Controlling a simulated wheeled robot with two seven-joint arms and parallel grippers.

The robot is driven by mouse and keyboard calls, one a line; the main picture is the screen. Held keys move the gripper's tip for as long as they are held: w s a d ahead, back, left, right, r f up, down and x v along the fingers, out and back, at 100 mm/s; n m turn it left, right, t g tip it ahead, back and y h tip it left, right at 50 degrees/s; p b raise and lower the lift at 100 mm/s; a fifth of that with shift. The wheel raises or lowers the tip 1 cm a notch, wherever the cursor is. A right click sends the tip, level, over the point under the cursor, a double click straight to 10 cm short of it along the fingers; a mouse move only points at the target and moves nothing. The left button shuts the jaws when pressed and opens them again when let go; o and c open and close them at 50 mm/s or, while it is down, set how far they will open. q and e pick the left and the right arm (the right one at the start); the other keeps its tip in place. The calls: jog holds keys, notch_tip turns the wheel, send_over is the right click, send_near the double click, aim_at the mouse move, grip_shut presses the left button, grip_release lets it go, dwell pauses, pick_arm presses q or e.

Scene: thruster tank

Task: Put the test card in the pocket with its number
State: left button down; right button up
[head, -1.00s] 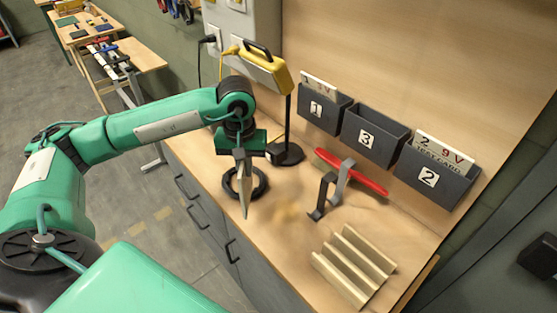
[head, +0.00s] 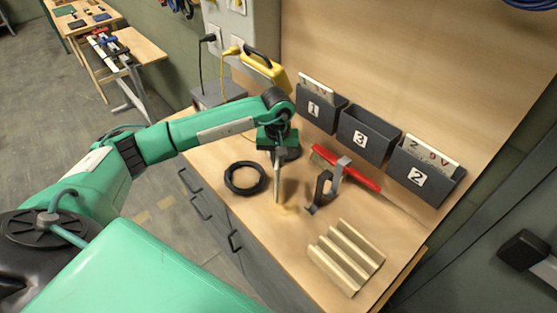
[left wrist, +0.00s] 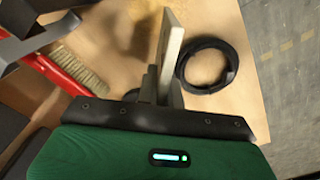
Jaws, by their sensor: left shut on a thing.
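My left gripper (head: 278,153) is shut on the test card (head: 278,182), which hangs down from it above the bench. The card is seen nearly edge-on, so its number cannot be read. In the left wrist view the card (left wrist: 173,48) stands out from between the fingers (left wrist: 160,85). Three dark pockets are on the back board: pocket 1 (head: 323,119) with a card in it, pocket 3 (head: 367,136) which looks empty, and pocket 2 (head: 421,178) with a card marked 9V in it. My right gripper is not in view.
A black ring (head: 247,179) lies left of the card. A red-handled brush (head: 347,168) and a dark bracket-like stand (head: 321,188) are to its right, below the pockets. A ridged wooden rack (head: 346,258) is near the front edge. A yellow device (head: 264,68) stands behind.

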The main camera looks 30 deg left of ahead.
pick_arm(q)
notch_tip(320, 180, down, 2)
jog(key=shift+w+d+f+p, duration=0.1)
jog(key=shift+w+p, duration=0.05)
jog(key=shift+p, duration=0.5)
jog(key=shift+f, duration=0.15)
jog(key=c, duration=1.6)
grip_release()
jog(key=shift+o, duration=0.2)
